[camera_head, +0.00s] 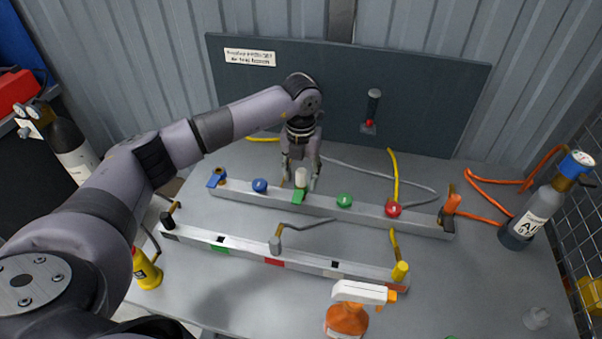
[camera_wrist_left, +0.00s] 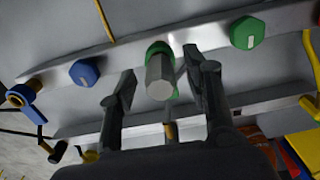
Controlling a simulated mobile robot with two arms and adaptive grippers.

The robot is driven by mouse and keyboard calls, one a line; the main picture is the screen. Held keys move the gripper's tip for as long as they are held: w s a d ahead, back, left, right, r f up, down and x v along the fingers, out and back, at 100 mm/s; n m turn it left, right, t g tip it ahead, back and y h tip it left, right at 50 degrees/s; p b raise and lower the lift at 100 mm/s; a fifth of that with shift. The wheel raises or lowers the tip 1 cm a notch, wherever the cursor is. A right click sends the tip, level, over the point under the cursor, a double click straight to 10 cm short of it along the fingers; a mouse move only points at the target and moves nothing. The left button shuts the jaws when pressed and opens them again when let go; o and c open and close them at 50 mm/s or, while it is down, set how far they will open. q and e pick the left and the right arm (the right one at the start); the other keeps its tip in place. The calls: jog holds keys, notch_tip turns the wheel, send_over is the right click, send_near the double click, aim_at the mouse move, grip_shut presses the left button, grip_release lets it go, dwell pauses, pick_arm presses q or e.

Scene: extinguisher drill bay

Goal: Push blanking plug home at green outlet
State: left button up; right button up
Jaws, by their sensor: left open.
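The pale blanking plug (camera_head: 301,177) stands upright at the green outlet (camera_head: 298,196) on the rear metal rail. In the left wrist view the plug (camera_wrist_left: 159,76) is a grey faceted cylinder with the green of the outlet (camera_wrist_left: 158,48) showing behind it. How deep the plug sits cannot be told. My right gripper is out of view.
The rear rail (camera_head: 325,206) also carries a blue knob (camera_head: 260,186), a green knob (camera_head: 344,200) and a red knob (camera_head: 393,210). A front rail (camera_head: 300,266) runs parallel. A spray bottle (camera_head: 347,318) and a gas cylinder (camera_head: 530,215) stand to the right.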

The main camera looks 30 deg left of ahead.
pick_arm(q)
notch_tip(320, 180, up, 12)
dwell(0.6)
